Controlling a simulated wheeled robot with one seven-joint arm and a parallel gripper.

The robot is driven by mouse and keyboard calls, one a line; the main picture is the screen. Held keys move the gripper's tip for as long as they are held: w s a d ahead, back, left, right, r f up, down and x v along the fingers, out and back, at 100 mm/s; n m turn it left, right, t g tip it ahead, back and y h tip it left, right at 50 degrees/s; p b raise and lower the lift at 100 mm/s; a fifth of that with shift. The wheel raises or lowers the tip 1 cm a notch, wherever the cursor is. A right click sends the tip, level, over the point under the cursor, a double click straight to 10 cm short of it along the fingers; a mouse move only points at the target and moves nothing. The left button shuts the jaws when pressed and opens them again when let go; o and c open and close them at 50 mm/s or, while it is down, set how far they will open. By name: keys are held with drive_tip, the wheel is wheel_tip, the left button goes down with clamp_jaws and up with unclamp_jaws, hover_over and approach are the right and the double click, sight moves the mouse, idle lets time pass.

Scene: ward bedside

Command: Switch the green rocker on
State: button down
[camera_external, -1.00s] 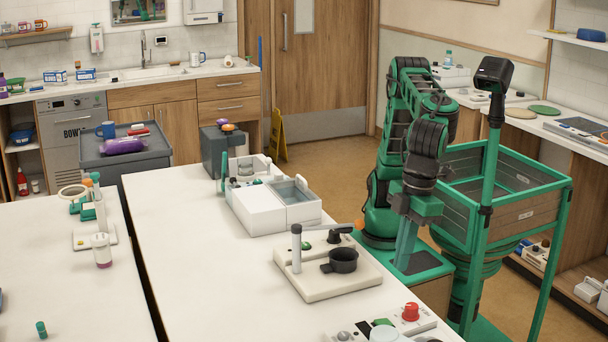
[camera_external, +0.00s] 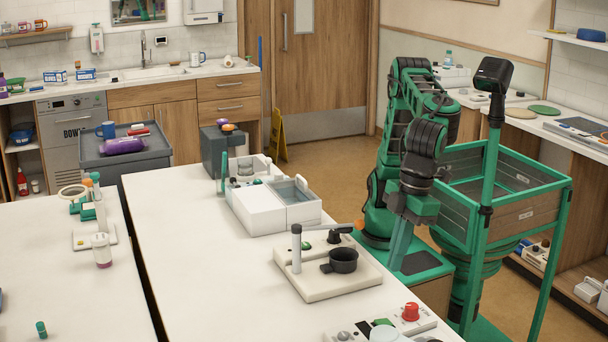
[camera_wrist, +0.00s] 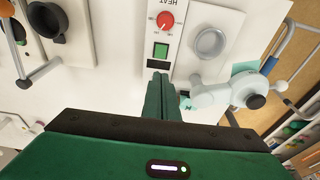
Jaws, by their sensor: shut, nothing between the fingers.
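The green rocker (camera_wrist: 161,50) is a small square switch in a dark frame on a white panel (camera_wrist: 182,48), below a red knob (camera_wrist: 166,20) marked HEAT. I cannot tell which way it is tipped. In the external view the panel lies at the table's front edge, with its red knob (camera_external: 410,312) and a green patch (camera_external: 382,322). My gripper (camera_wrist: 159,77) is shut and empty. In the wrist view its tips appear just below the rocker and its black label. In the external view my gripper (camera_external: 395,268) points down beside the table edge, apart from the panel.
A round grey dish (camera_wrist: 209,42) sits right of the rocker, and a pale jointed stand (camera_wrist: 225,93) is close to my fingers. A cream board (camera_external: 325,283) with a black cup (camera_external: 342,261) and post lies on the table.

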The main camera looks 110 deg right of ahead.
sight(379, 323)
drive_tip(key=w+f, duration=0.1)
drive_tip(key=f, duration=0.8)
drive_tip(key=w+f, duration=0.1)
drive_tip(key=f, duration=0.3)
drive_tip(key=shift+w+f, duration=0.2)
drive_tip(key=shift+w, duration=0.1)
drive_tip(key=shift+w+f+g, duration=0.15)
drive_tip(key=shift+f+g, duration=0.1)
drive_tip(key=shift+g, duration=0.05)
drive_tip(key=shift+s, duration=0.25)
drive_tip(key=shift+s+r, duration=0.15)
drive_tip(key=shift+s, duration=0.5)
